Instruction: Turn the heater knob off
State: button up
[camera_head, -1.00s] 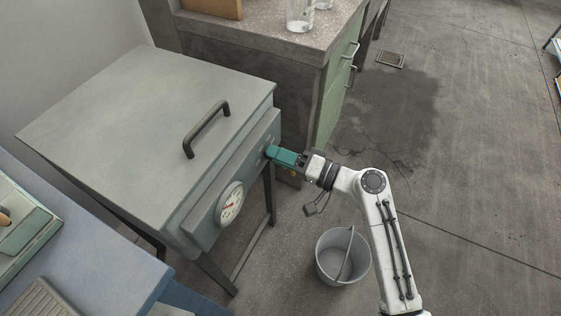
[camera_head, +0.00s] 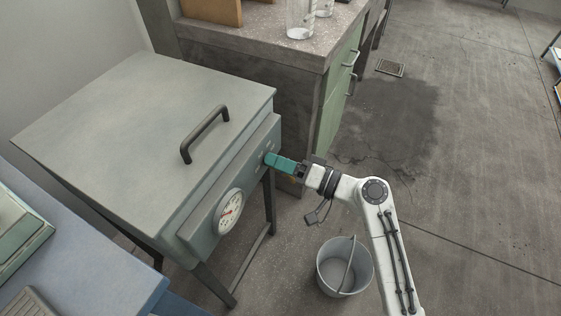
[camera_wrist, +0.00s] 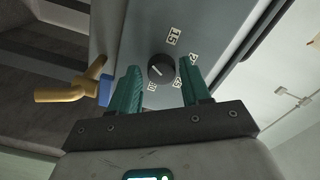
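The heater (camera_head: 150,120) is a grey-green metal box on legs with a dark handle on its lid and a round dial gauge (camera_head: 231,212) on its front. In the wrist view its dark round knob (camera_wrist: 161,67) sits on the front panel, ringed by white number labels. My gripper (camera_head: 268,158) is at the right end of the front panel. In the wrist view its teal fingers (camera_wrist: 162,88) are open, one on each side of the knob, with a gap to it on both sides. In the head view the gripper hides the knob.
A brass-coloured tap-like fitting (camera_wrist: 72,90) with a blue part is left of the fingers in the wrist view. A grey bucket (camera_head: 344,267) stands on the floor below my arm. A stone-topped bench (camera_head: 265,38) with glassware is behind.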

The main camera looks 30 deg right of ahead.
jog(key=shift+o, duration=1)
jog(key=shift+r, duration=0.1)
jog(key=v, duration=1)
jog(key=shift+s+d, duration=0.25)
jog(key=shift+s, duration=0.05)
